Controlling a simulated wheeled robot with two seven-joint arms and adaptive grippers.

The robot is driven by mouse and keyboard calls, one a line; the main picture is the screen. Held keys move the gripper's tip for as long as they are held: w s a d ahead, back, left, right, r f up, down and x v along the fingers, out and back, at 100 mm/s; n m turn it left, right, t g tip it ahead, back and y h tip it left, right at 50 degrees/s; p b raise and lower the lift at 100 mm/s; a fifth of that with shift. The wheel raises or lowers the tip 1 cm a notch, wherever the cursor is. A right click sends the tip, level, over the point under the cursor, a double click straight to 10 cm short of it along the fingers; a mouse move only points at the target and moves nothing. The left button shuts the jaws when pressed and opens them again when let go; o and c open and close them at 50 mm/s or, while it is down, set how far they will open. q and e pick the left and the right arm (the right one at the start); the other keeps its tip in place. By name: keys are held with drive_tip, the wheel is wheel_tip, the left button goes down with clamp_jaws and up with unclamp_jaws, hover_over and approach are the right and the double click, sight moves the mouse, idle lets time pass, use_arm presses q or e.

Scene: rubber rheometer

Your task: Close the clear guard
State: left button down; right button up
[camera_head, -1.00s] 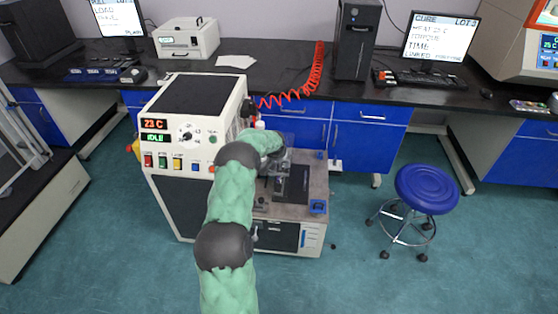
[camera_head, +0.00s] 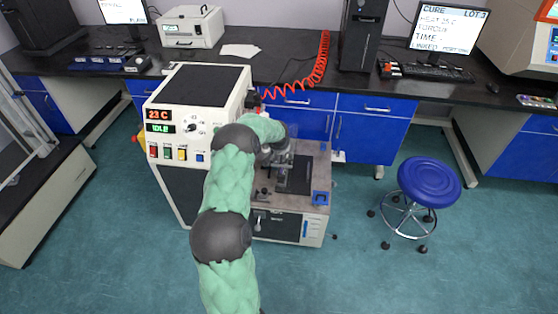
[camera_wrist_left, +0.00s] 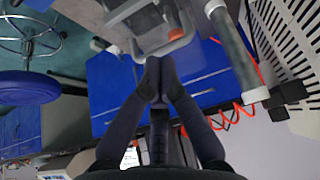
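The rheometer (camera_head: 205,80) stands in the middle of the head view. My left arm reaches over it from below, and its gripper (camera_head: 283,180) is low over the press area, beside a dark plate. In the left wrist view the two dark fingers of my left gripper (camera_wrist_left: 157,77) meet at the tips, with nothing visible between them. The clear guard (camera_wrist_left: 135,15) shows as a see-through panel just beyond the fingertips, close to them; I cannot tell whether they touch. In the head view the guard is mostly hidden by my arm and gripper. My right gripper is not in view.
A grey bar (camera_wrist_left: 232,50) runs beside the gripper in the wrist view. A red coiled hose (camera_head: 310,70) hangs behind the rheometer. A blue stool (camera_head: 430,182) stands at the right, with clear floor around it. A black bench with blue cabinets (camera_head: 372,132) runs behind.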

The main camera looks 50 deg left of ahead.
use_arm(q)
drive_tip(key=s+d, duration=0.4)
drive_tip(key=s, duration=0.1)
drive_tip(key=shift+f, duration=0.35)
drive_tip(key=s+d+f+m+h, duration=0.1)
drive_tip(key=d+f+m+h, duration=0.35)
drive_tip(key=d, duration=1.05)
drive_tip(key=s+d+f+n+h, duration=0.15)
drive_tip(key=d+f, duration=0.65)
drive_tip(key=d, duration=0.8)
drive_tip(key=s+d+f+m+g+h+p, duration=0.1)
drive_tip(key=s+d+g, duration=0.3)
drive_tip(key=s+d, duration=1.5)
drive_tip(key=shift+s+d+f+m+h+p, duration=0.25)
drive_tip(key=shift+s+f+m+h, duration=0.2)
drive_tip(key=shift+m, duration=0.25)
